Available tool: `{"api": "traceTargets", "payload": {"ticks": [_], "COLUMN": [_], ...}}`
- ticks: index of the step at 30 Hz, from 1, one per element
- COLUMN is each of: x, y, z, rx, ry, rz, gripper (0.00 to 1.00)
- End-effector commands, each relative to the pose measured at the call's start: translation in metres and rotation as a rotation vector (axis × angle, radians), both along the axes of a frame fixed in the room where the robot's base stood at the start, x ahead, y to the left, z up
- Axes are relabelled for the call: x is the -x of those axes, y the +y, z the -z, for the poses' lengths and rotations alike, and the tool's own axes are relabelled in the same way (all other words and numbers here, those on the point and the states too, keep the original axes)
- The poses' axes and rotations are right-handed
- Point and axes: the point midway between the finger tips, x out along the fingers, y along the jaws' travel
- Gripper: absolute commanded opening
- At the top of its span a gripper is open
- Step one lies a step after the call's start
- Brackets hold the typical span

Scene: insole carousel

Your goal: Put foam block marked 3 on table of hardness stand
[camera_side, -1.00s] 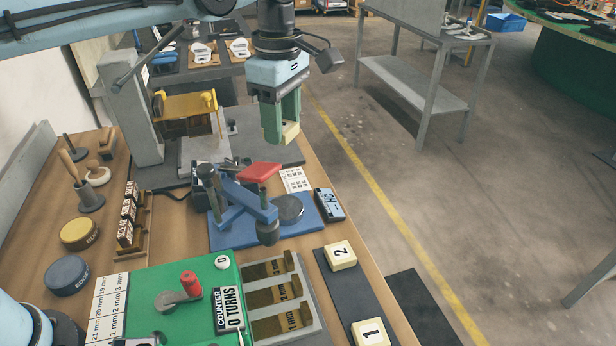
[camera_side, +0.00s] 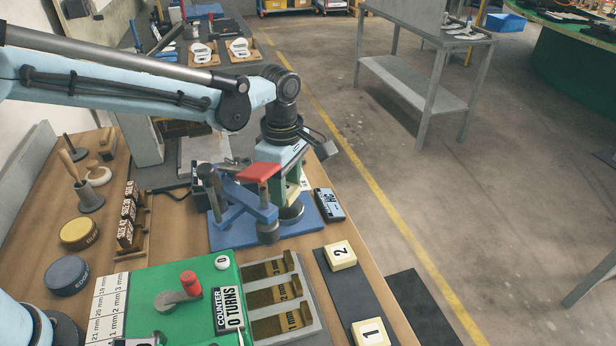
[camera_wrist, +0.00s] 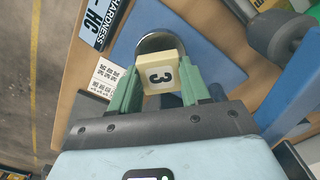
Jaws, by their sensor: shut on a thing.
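The cream foam block marked 3 (camera_wrist: 162,74) is between the green fingers of my gripper (camera_wrist: 162,88) in the wrist view. My gripper (camera_side: 288,190) is shut on it, low over the hardness stand (camera_side: 228,239) in the side view. The stand has a blue base (camera_wrist: 200,35), a red handle and a round grey table. The round table (camera_wrist: 153,41) is partly covered by the block in the wrist view, and its edge shows below my gripper in the side view (camera_side: 291,213). I cannot tell whether the block touches the table.
Foam blocks 2 (camera_side: 341,255) and 1 (camera_side: 371,333) lie on a dark strip at the front right. The stand's blue arm (camera_side: 243,200) and red handle (camera_side: 258,172) are close to my gripper's left. A hardness display (camera_side: 328,204) is at its right.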

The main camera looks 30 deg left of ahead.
Motion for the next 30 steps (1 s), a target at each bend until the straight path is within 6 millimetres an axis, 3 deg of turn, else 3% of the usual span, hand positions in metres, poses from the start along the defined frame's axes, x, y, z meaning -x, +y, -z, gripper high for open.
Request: {"api": "traceTargets", "payload": {"ticks": [6, 18, 19, 23, 30], "x": [0.0, 0.0, 0.0, 0.0, 0.0], "y": [0.0, 0.0, 0.0, 0.0, 0.0], "z": [0.025, 0.029, 0.028, 0.028, 0.028], "rx": [0.0, 0.0, 0.0, 0.0, 0.0], "ry": [0.0, 0.0, 0.0, 0.0, 0.0], "rz": [0.0, 0.0, 0.0, 0.0, 0.0], "gripper": [0.18, 0.18, 0.51, 0.71, 0.72]}}
